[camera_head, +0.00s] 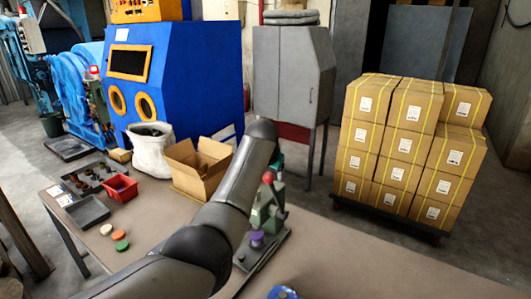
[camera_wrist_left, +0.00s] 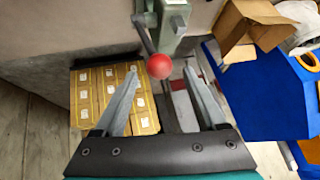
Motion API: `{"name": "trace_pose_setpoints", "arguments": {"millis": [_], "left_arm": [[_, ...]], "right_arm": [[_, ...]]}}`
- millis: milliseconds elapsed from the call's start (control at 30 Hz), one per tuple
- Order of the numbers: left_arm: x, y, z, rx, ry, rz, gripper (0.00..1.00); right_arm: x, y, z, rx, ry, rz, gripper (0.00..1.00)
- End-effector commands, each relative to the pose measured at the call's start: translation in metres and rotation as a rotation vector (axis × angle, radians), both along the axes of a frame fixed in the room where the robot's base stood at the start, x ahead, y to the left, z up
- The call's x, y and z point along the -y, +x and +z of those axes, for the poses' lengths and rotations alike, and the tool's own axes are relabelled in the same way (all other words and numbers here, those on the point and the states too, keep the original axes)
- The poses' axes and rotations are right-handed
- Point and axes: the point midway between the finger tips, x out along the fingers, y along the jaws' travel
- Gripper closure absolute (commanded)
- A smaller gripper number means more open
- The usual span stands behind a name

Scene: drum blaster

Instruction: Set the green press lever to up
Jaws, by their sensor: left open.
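The green press (camera_head: 262,214) stands on a dark base plate on the table, partly hidden behind my left arm in the head view. Its lever ends in a red ball knob (camera_head: 268,177). In the left wrist view the press (camera_wrist_left: 173,18) is at the top and the dark lever shaft runs down to the red knob (camera_wrist_left: 159,66). My left gripper (camera_wrist_left: 160,71) is open, with the knob showing between its fingertips; I cannot tell if they touch it. In the head view, only a teal part of this gripper (camera_head: 277,161) shows beside the knob. My right gripper is out of view.
A purple piece (camera_head: 257,239) sits at the press front. An open cardboard box (camera_head: 200,170), white sack (camera_head: 150,155), red bin (camera_head: 120,188) and several coloured discs lie left. Stacked boxes (camera_head: 405,150) stand on the floor at right. The table's right part is mostly clear.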

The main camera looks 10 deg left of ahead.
Motion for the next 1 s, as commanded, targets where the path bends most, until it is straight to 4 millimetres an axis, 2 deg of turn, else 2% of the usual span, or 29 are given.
{"name": "trace_pose_setpoints", "arguments": {"millis": [367,800,1000], "left_arm": [[0.003,-0.025,0.032,0.005,-0.001,-0.002,0.27],[0.007,-0.061,0.078,0.006,0.0,-0.002,0.27],[0.008,-0.069,0.088,0.004,0.0,-0.002,0.27]], "right_arm": [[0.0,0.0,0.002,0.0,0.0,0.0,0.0],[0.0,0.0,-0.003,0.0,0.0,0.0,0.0],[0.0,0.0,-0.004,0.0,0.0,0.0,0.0]]}}
